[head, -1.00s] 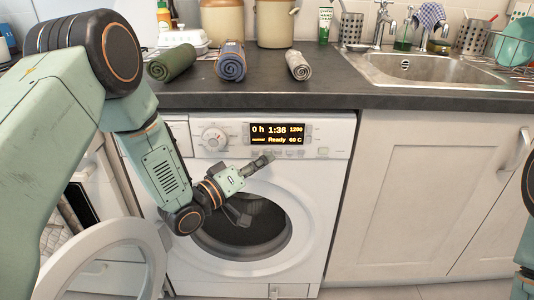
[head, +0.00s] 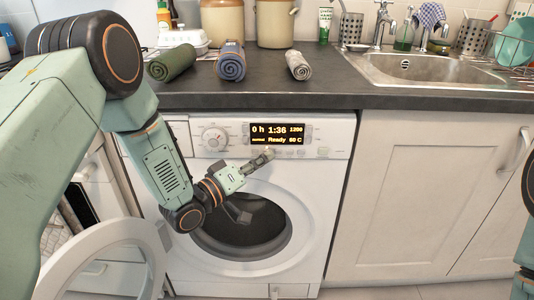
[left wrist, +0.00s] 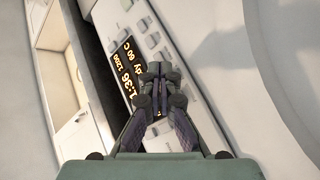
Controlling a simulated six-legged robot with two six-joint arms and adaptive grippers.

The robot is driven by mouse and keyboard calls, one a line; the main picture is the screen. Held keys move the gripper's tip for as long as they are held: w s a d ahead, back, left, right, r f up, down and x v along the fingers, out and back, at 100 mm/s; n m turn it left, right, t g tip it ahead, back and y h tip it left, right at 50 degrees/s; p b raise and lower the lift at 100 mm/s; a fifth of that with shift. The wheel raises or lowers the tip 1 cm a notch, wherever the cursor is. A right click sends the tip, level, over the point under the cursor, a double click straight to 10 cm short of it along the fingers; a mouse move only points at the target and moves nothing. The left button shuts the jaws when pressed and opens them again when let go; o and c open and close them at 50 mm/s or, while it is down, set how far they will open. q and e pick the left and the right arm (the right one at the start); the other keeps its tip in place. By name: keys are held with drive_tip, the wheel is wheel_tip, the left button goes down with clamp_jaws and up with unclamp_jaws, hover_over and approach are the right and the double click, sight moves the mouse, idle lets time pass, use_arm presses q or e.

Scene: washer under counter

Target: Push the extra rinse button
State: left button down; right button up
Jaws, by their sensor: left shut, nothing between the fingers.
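A row of small buttons (head: 322,152) lies below the display; the buttons also show in the left wrist view (left wrist: 152,39). Labels are too small to tell which is extra rinse. My left gripper (head: 268,154) is shut and empty, its tips at the panel just below the display. In the left wrist view the tips (left wrist: 160,72) cover part of the button row; I cannot tell whether they touch. My right gripper is out of view.
A round dial (head: 214,138) is left of the display. An open round door (head: 105,258) stands at the lower left. The dark counter (head: 390,95) above holds rolled towels (head: 231,66) and a sink (head: 420,68). A white cabinet (head: 420,190) is right of the washer.

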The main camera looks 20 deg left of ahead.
use_arm(q)
drive_tip(key=shift+s, duration=0.15)
drive_tip(key=shift+s+d, duration=0.15)
drive_tip(key=shift+s, duration=0.3)
drive_tip(key=shift+p, duration=0.3)
drive_tip(key=shift+s+d+p, duration=0.25)
drive_tip(key=shift+s+d, duration=0.05)
drive_tip(key=shift+s, duration=0.65)
drive_tip(key=shift+s+d+p, duration=0.25)
drive_tip(key=shift+s, duration=0.7)
drive_tip(key=shift+s+d+p, duration=0.25)
drive_tip(key=shift+s+d, duration=0.05)
drive_tip(key=shift+s, duration=0.65)
